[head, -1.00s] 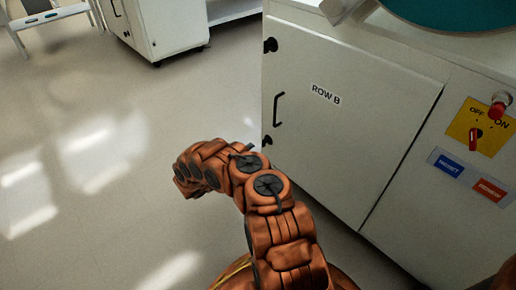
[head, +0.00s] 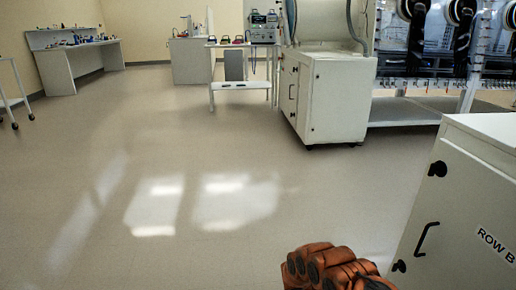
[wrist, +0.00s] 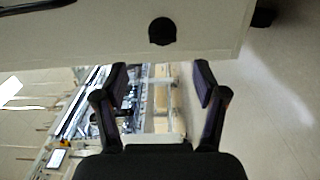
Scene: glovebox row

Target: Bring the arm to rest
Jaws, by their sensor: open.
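My gripper (wrist: 161,88) shows in the wrist view with its two dark fingers spread apart and nothing between them. Beyond the fingertips, a pale cabinet panel with a round black fitting (wrist: 162,31) fills the top of that view. In the head view, part of my orange arm shows at the bottom, right of centre, in front of the white cabinet marked ROW B (head: 462,215). The gripper itself is outside the head view. I cannot tell its exact distance from the cabinet.
Another white cabinet (head: 328,98) stands further back, right of centre. A small white trolley (head: 240,85) is behind it to the left. A workbench (head: 78,68) is at the far left wall. Wide bare floor (head: 180,170) lies in the middle and left.

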